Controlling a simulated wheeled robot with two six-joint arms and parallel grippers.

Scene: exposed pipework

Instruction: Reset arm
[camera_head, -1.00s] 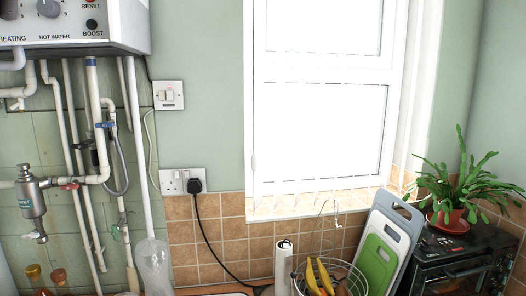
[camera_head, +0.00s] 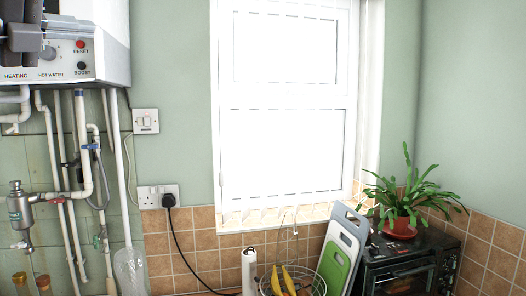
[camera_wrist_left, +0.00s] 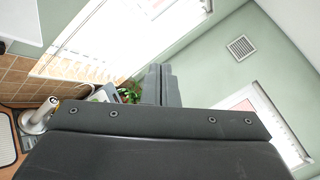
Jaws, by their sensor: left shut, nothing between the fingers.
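My left gripper (camera_head: 72,26) is at the top left of the head view, in front of the boiler's control panel (camera_head: 92,66). It hides part of the panel and its dial. In the left wrist view its two dark fingers (camera_wrist_left: 161,84) lie side by side, shut, with nothing held. My right gripper is in neither view.
White pipes (camera_head: 82,150) run below the boiler. A socket (camera_head: 150,197) has a black plug and cable. Below the window (camera_head: 290,100) are a paper roll (camera_head: 249,272), a fruit basket with bananas, chopping boards (camera_head: 338,255) and a potted plant (camera_head: 400,227) on a black oven (camera_head: 405,270).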

